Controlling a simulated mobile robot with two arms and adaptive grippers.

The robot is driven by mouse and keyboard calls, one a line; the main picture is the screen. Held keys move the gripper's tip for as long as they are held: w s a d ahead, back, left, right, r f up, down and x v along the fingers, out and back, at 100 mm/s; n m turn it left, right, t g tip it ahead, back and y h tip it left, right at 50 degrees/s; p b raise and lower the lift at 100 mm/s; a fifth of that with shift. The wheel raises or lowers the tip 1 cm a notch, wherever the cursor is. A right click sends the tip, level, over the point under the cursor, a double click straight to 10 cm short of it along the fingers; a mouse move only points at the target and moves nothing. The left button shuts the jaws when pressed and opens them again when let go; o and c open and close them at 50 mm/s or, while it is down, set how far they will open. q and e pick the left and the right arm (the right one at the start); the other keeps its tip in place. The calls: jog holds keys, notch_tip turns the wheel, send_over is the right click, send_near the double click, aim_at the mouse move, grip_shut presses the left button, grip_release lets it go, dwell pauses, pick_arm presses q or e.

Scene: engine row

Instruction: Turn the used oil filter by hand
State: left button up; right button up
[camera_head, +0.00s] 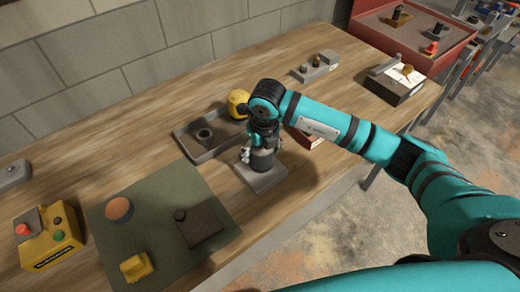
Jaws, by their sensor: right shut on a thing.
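A dark cylinder, which looks like the used oil filter (263,161), stands upright on a square grey base plate (258,178) in the middle of the wooden bench. My right gripper (262,152) comes down on it from above and is shut around it. The gripper and wrist hide its top and part of its sides. How far it is turned cannot be told. My left gripper is out of view.
A grey tray (181,136) holding a dark ring and a yellow round object (238,103) are behind the filter. A green mat (160,205) with several items and a yellow button box (48,238) are left. A red case (415,29) is at back right.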

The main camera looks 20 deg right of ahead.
jog(key=shift+f+n+b, duration=0.15)
jog(key=shift+n+b, duration=0.65)
jog(key=shift+a+n+b, duration=0.1)
jog(key=shift+n+b, duration=0.35)
jog(key=shift+n, duration=0.25)
jog(key=shift+r, duration=0.2)
jog(key=shift+f+n+y+b, duration=0.2)
jog(key=shift+n+y+b, duration=0.1)
jog(key=shift+n+b, duration=0.8)
jog(key=shift+n, duration=0.1)
jog(key=shift+a+n, duration=0.1)
jog(key=shift+n, duration=0.3)
jog(key=shift+s+r+n+g, duration=0.1)
jog(key=shift+r+n+g, duration=0.1)
jog(key=shift+n+g, duration=0.1)
jog(key=shift+b, duration=0.3)
